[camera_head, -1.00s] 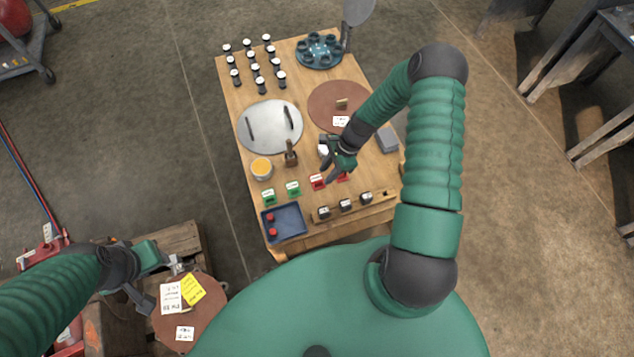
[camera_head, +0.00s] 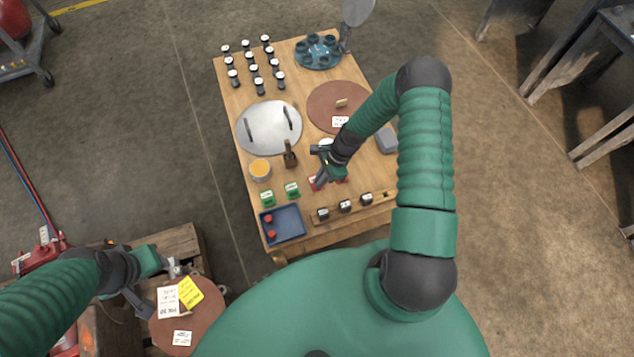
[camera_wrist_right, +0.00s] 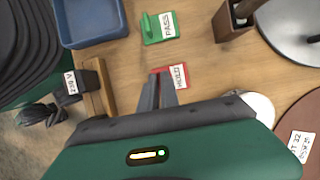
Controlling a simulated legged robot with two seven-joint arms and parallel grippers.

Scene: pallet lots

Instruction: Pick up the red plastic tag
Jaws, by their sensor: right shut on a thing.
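A blue tray (camera_head: 285,238) with red pieces is at the near left corner. A wooden rail (camera_head: 355,208) with black blocks lies along the near edge. A grey disc (camera_head: 268,128) and dark bottles (camera_head: 254,70) are farther back.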

